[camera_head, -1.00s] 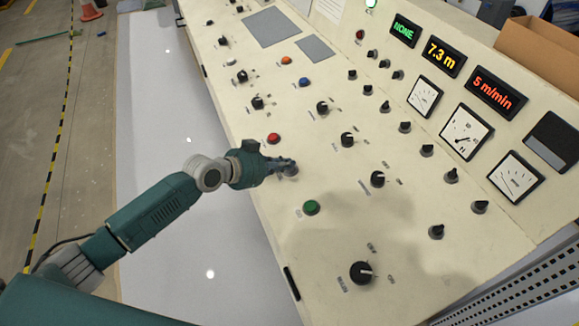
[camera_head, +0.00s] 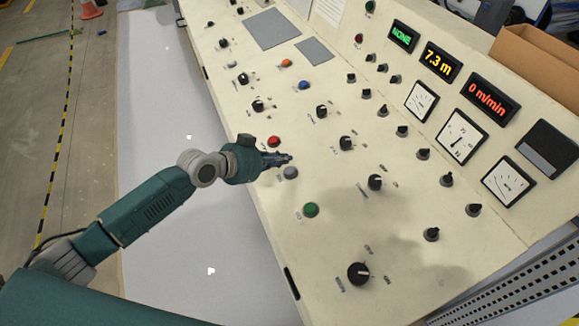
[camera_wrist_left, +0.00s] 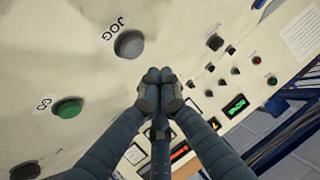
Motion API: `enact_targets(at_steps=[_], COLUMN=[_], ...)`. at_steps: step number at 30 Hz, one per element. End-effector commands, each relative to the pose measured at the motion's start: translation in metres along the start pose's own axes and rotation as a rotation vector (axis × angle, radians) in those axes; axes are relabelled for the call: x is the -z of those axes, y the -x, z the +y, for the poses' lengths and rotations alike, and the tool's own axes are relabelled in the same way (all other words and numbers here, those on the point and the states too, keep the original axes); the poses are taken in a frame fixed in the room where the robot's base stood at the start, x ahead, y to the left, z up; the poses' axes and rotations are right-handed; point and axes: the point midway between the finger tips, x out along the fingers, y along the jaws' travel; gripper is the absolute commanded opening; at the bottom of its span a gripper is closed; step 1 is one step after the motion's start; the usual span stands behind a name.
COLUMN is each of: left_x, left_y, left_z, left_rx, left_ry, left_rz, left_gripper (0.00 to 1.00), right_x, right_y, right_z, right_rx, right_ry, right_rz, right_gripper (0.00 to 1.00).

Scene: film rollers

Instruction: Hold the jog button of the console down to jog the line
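The jog button (camera_head: 291,173) is a round grey button on the cream console (camera_head: 330,235). It also shows in the left wrist view (camera_wrist_left: 129,44), with the label JOG beside it. My left gripper (camera_head: 287,158) is shut, its fingertips together and nothing between them. In the left wrist view the fingertips (camera_wrist_left: 159,76) are apart from the button and to its lower right. In the head view they are just beyond the button, and the whole button top shows. The speed display (camera_head: 489,97) reads 0 m/min. My right gripper is not in view.
A green button (camera_head: 311,209), labelled GO in the left wrist view, is nearer than the jog button. A red button (camera_head: 274,141) lies on the far side. Several black knobs, such as one (camera_head: 375,182) to the right, stand up from the panel.

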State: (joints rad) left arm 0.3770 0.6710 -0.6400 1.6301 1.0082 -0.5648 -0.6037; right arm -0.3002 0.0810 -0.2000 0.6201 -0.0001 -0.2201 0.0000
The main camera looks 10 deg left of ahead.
Motion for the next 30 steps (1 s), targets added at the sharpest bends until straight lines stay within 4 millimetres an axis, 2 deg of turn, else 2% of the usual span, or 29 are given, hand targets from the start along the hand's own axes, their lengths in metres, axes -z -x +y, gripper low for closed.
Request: enact_targets(at_steps=[1,6,23,26,29,30], left_x=[0.007,0.016,0.016,0.015,0.009,0.004], left_y=[0.006,0.017,0.018,0.016,0.017,0.019], left_z=[-0.003,-0.007,-0.006,0.010,0.054,0.078], left_rx=[0.000,0.000,-0.002,-0.021,-0.071,-0.094], left_ry=[0.000,0.001,0.002,0.009,0.033,0.050], left_rz=[-0.001,-0.001,-0.001,-0.008,-0.038,-0.061], left_gripper=[0.00,0.00,0.00,0.00,0.00,0.00], right_x=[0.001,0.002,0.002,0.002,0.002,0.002], right_y=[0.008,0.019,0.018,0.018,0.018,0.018], right_z=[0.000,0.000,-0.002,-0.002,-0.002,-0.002], right_rx=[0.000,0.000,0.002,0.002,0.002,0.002], right_ry=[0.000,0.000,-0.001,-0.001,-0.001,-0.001], right_rz=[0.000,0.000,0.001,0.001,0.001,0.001], right_gripper=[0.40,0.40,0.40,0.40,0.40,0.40])
